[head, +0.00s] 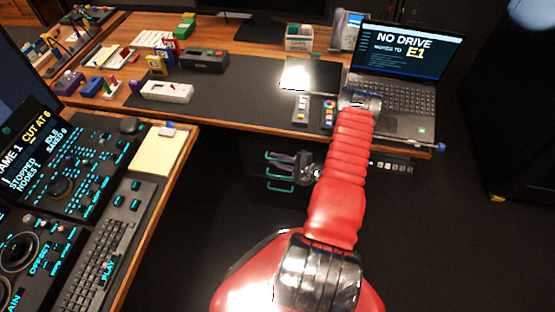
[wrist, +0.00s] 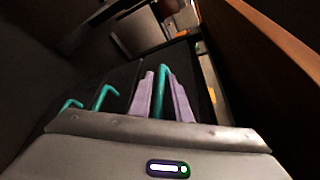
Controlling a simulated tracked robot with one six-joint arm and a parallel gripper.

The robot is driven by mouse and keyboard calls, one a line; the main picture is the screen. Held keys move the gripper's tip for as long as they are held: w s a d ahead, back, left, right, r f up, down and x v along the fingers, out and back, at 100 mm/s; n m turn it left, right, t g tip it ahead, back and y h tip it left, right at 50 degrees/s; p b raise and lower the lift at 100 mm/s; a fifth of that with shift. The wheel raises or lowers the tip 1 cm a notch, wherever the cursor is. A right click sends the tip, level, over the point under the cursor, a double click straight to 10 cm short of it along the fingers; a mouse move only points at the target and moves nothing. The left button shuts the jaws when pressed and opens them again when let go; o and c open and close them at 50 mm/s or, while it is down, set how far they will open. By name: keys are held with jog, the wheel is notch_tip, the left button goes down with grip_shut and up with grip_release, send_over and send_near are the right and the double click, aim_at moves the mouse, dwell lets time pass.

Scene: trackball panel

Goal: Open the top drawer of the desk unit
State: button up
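The desk unit is a dark drawer block under the desk with teal handles stacked one above another. The top handle (head: 279,156) shows in the head view, and it also shows in the wrist view (wrist: 162,92). My gripper (head: 287,160) is at this handle. In the wrist view its two lavender fingers (wrist: 161,82) stand on either side of the top handle, very near it. I cannot tell whether they press on it. The middle handle (wrist: 106,96) and the lowest handle (wrist: 71,105) are left of the fingers there. The drawer fronts look shut, though they are dark.
The wooden desk edge (wrist: 280,55) runs close along the right of the wrist view. Above, the desk holds a laptop (head: 405,60) and a dark mat (head: 225,100). A console desk (head: 160,165) stands at the left. The floor before the drawers looks dark and clear.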

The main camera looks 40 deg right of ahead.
jog(key=shift+c, duration=0.5)
grip_shut()
